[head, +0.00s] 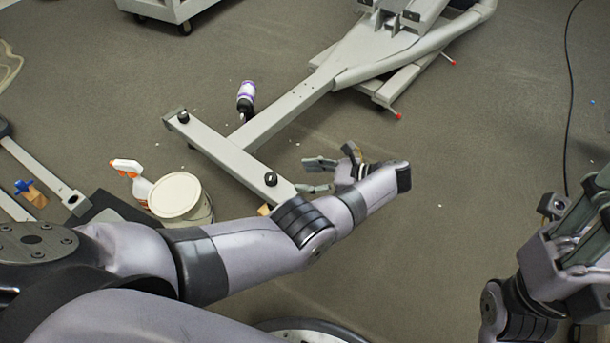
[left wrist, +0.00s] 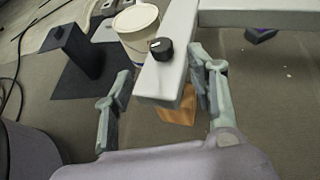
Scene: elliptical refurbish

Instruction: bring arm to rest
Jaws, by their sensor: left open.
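My left arm reaches in from the left in the head view. Its gripper (head: 312,176) is open, with the fingers spread and nothing held, close to the near end of the grey crossbar (head: 228,150) of the exercise machine's frame. In the left wrist view the two fingers of the left gripper (left wrist: 162,78) stand apart on either side of the crossbar's end with its black knob (left wrist: 161,49). I cannot tell whether they touch it. My right gripper (head: 577,215) is partly seen at the right edge of the head view; its finger state is unclear.
A white bucket (head: 180,197), a white-and-orange spray bottle (head: 131,178) and a dark panel stand left of the crossbar. A purple-and-white bottle (head: 245,100) is by the beam.

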